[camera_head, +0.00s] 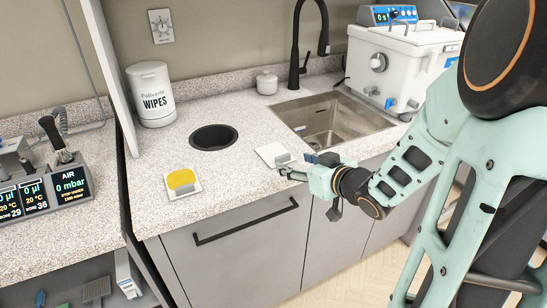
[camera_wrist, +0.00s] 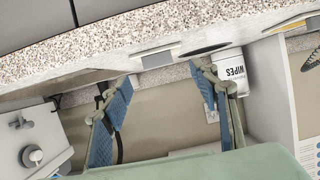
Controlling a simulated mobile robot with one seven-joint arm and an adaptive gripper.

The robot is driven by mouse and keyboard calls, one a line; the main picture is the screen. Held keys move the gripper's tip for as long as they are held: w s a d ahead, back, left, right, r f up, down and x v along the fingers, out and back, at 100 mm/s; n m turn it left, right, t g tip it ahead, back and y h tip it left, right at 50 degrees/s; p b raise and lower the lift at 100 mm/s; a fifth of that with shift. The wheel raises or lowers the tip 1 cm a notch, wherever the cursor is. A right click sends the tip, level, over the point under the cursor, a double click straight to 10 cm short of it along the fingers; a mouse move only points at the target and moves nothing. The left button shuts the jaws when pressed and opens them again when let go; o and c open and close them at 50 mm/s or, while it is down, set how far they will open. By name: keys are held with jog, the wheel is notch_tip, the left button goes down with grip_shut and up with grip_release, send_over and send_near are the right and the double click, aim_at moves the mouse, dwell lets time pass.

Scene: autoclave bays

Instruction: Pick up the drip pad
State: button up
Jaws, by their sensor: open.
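A flat white square pad (camera_head: 271,154), which looks like the drip pad, lies on the speckled counter between the round black opening and the sink. A small grey raised piece shows at its near right edge. In the wrist view the pad (camera_wrist: 157,60) appears edge-on as a pale strip beyond the fingertips. My gripper (camera_head: 298,167) is at the counter's front edge, just right of and nearer than the pad. In the wrist view its two blue-padded fingers (camera_wrist: 162,78) are spread apart with nothing between them. I cannot tell the exact gap to the pad.
A white card with a yellow disc (camera_head: 183,182) lies to the left. A wipes tub (camera_head: 152,94), black round opening (camera_head: 213,137), small white jar (camera_head: 267,82), sink (camera_head: 330,121) and black tap (camera_head: 296,60) stand around. A white autoclave-like machine (camera_head: 392,70) is at right.

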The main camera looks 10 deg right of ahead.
aim_at(283, 156)
jog(key=x, duration=0.3)
jog(key=b+x, duration=0.1)
jog(key=x, duration=0.2)
jog(key=shift+w, duration=0.45)
jog(key=shift+r, duration=0.1)
jog(key=c, duration=1.1)
